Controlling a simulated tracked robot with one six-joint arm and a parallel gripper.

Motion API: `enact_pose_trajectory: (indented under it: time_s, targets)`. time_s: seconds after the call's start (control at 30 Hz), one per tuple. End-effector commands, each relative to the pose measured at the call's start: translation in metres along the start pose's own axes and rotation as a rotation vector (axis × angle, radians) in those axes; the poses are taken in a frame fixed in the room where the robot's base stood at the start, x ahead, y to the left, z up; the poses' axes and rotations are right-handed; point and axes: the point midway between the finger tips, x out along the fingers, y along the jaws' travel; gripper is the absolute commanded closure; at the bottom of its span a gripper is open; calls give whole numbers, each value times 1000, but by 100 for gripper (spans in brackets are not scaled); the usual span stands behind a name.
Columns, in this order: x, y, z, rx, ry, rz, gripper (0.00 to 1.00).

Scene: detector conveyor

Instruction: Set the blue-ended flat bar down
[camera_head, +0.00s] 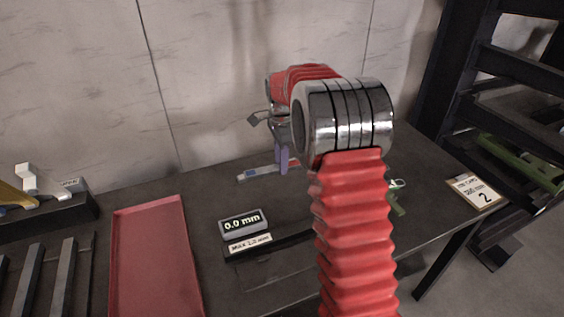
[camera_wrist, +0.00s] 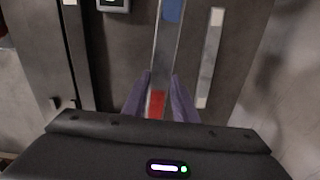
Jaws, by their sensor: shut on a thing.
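The flat bar (camera_head: 258,172) is silvery with a blue part near its left end. In the wrist view the bar (camera_wrist: 164,55) runs up from my gripper, blue at the far end and red between the fingers. My gripper (camera_head: 284,160) has purple fingers pointing down, shut on the bar near the red part; the fingers also show in the wrist view (camera_wrist: 160,98). The bar is low over the back of the dark table (camera_head: 290,215); I cannot tell whether it touches the top. My arm hides part of the table.
A red tray (camera_head: 150,250) lies left of a gauge reading 0.0 mm (camera_head: 243,223). A card marked 2 (camera_head: 476,191) is at the right edge. A green object (camera_head: 396,205) sits partly behind my arm. A pale strip (camera_wrist: 210,58) lies beside the bar. A dark rack (camera_head: 480,90) stands right.

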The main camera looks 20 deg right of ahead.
Motion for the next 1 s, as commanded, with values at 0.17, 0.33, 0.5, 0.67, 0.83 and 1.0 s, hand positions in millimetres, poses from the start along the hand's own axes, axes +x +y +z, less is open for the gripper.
enact_pose_trajectory:
  time_s: [0.17,0.33,0.5,0.67,0.83,1.0]
  targets:
    - [-1,0,1,-9,0,-3,100]
    - [0,3,8,-85,0,-2,100]
    - [4,8,23,-253,1,-3,100]
    - [10,16,40,-458,1,-3,100]
    - [15,26,58,-677,1,-2,100]
    - [20,36,75,-897,1,-3,100]
